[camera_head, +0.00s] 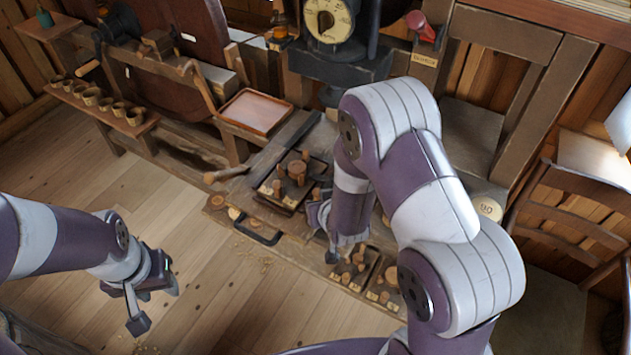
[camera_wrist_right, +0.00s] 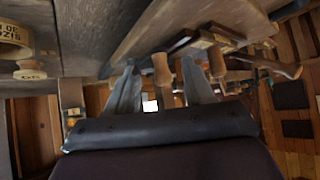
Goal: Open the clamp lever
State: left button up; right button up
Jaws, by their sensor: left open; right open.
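I cannot tell for sure which part is the clamp lever. A wooden-handled bar (camera_head: 226,174) lies at the left end of the bench, and a red knob (camera_head: 424,28) sits on the wall frame at the back. My right gripper (camera_head: 325,232) is low over the bench's front, partly hidden by my right arm. In the right wrist view it (camera_wrist_right: 158,75) is open, with a turned wooden peg (camera_wrist_right: 161,68) showing between its fingers; contact is not clear. A second peg (camera_wrist_right: 217,65) shows beside the right finger. My left gripper (camera_head: 152,304) is open and empty over the floor.
A tray of turned pieces (camera_head: 263,189) and a smaller front tray (camera_head: 345,279) sit on the bench. A black handle (camera_head: 258,232) sticks out at its front. Several cups (camera_head: 92,97) line a shelf at left. A chair (camera_head: 583,210) stands at right.

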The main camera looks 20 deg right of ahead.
notch_tip(320, 180, down, 2)
jog(key=t, duration=0.2)
jog(key=t+p, duration=0.1)
jog(key=t, duration=0.1)
jog(key=shift+w+a+f, duration=0.1)
jog(key=shift+w+f, duration=0.05)
jog(key=s+r+t, duration=0.2)
jog(key=s+t, duration=0.3)
jog(key=s, duration=0.2)
jog(key=shift+n, duration=0.3)
jog(key=w, duration=1.3)
jog(key=shift+w+f, duration=0.1)
jog(key=shift+w, duration=0.05)
